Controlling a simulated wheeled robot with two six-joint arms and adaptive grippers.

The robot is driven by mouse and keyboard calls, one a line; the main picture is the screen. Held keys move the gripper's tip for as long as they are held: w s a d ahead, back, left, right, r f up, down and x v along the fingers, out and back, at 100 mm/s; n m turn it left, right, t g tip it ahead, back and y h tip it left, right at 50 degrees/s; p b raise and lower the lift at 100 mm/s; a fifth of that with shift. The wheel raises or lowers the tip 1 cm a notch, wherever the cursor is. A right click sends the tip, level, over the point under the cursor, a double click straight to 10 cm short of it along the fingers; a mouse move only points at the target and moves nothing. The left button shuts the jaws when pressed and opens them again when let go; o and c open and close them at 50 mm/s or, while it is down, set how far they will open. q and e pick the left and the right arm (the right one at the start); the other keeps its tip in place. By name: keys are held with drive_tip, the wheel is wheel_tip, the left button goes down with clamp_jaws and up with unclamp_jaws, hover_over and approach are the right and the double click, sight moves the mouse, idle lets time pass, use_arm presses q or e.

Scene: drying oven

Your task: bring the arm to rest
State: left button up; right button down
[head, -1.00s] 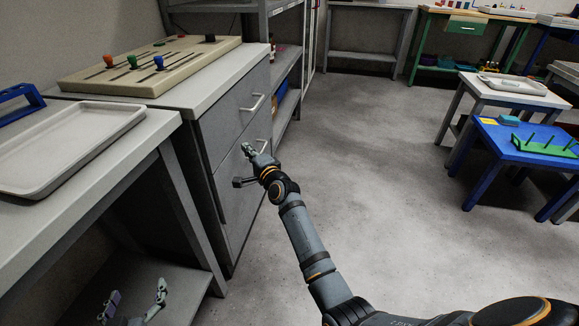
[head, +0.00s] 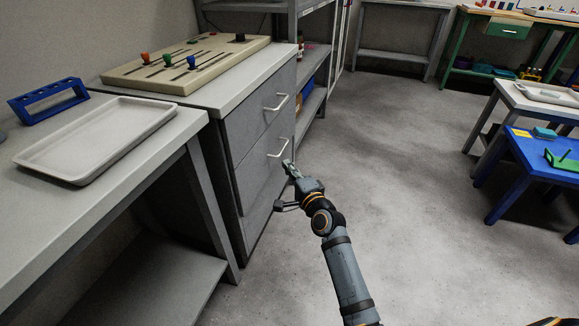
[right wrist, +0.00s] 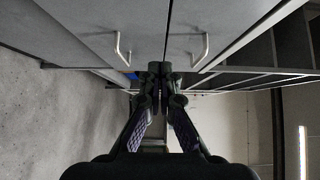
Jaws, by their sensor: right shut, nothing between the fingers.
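My right arm reaches up from the bottom of the head view. Two pale drawer handles (right wrist: 120,47) show beyond the fingers in that view. In the head view the gripper appears close to the lower handle (head: 278,148); I cannot tell the exact gap. My left gripper is not in view.
A grey table (head: 165,150) at the left holds a pale tray (head: 45,172) and a blue rack (head: 48,100). A slider board (head: 130,75) lies on the cabinet. A blue table (head: 520,172) stands at the right. The floor (head: 400,130) between is clear.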

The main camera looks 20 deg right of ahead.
drive_tip(key=shift+s, duration=0.15)
